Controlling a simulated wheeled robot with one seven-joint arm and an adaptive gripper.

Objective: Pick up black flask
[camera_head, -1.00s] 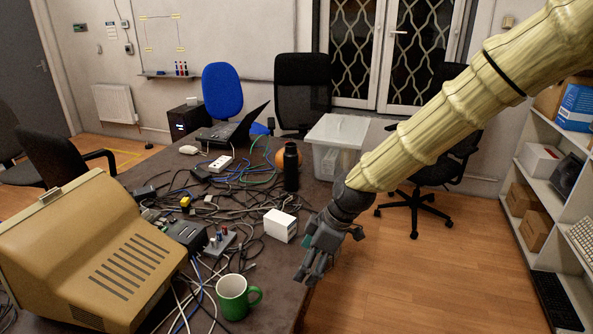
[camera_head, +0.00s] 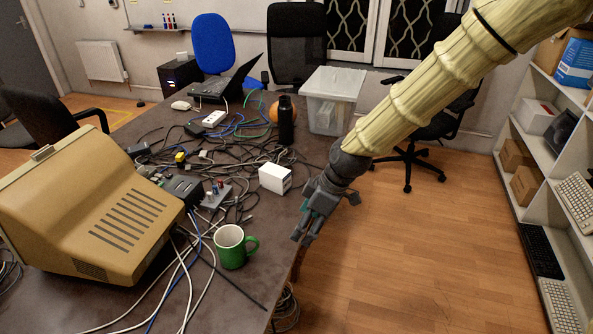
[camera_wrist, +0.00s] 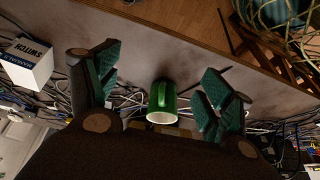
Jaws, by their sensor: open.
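The black flask (camera_head: 286,121) stands upright on the far right part of the table (camera_head: 203,285), in front of the clear plastic bin. My gripper (camera_head: 303,233) is at the table's right edge, nearer the camera than the flask and well apart from it. In the wrist view my gripper (camera_wrist: 160,92) has its fingers spread wide with nothing held. A green mug (camera_wrist: 163,101) shows between the fingers there, farther off. The flask is not visible in the wrist view.
A white box (camera_head: 275,179) sits between my gripper and the flask. The green mug (camera_head: 231,247) is left of my gripper. Tangled cables (camera_head: 225,160) cover the table middle. The plastic bin (camera_head: 330,100) and an orange ball (camera_head: 275,110) are by the flask. A beige monitor (camera_head: 95,205) stands left.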

